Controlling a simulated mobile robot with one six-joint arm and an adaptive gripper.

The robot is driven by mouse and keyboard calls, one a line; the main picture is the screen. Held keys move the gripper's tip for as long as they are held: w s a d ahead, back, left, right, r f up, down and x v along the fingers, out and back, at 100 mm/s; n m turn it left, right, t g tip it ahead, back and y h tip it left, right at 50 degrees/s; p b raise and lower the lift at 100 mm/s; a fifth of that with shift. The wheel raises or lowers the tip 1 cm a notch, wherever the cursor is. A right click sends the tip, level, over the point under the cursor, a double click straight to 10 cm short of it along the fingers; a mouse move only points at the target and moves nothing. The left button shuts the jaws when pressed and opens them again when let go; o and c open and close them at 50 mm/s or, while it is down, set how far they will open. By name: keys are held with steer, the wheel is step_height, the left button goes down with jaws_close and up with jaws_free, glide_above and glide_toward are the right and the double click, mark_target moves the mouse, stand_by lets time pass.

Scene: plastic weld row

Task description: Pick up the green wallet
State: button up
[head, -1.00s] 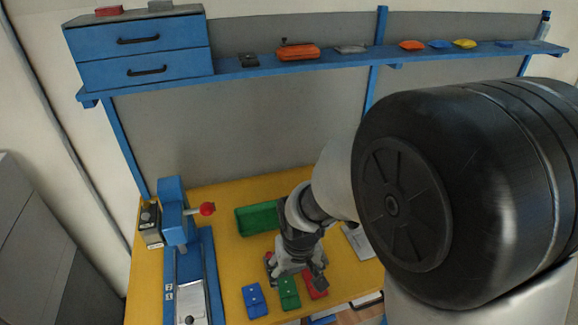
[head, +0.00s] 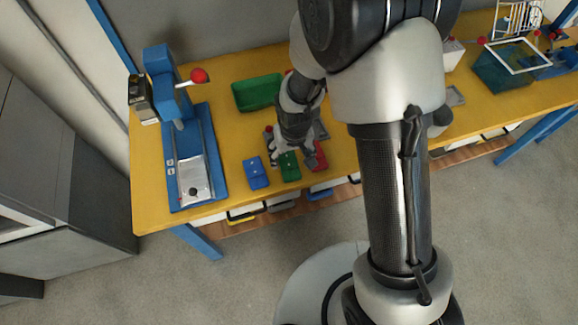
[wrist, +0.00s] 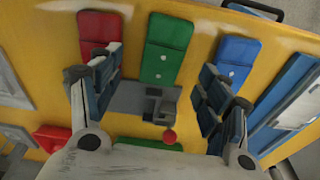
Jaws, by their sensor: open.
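The green wallet (head: 289,166) lies flat on the yellow table near its front edge, between the blue wallet (head: 256,172) and the red wallet (head: 318,156). In the wrist view the green wallet (wrist: 166,48) shows whole, with two light snaps. My gripper (head: 291,153) is over the back end of the green wallet in the head view and hides part of it. In the wrist view my gripper (wrist: 150,86) is open and empty, with its fingers to either side of the green wallet's line. I cannot tell the exact height above the table.
A grey fixture with a red knob (wrist: 168,136) sits just behind the green wallet. A green tray (head: 257,93) stands farther back, and a blue press (head: 190,150) is at the left. Bins hang below the table's front edge.

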mark_target(289, 164)
steer(key=f, duration=0.1)
steer(key=f+b, duration=0.1)
steer(key=f, duration=0.1)
steer(key=f+b, duration=0.1)
steer(key=f, duration=0.1)
steer(key=shift+w+a, duration=0.2)
steer(key=shift+a, duration=0.1)
steer(key=shift+c, duration=0.2)
steer(key=c, duration=1.1)
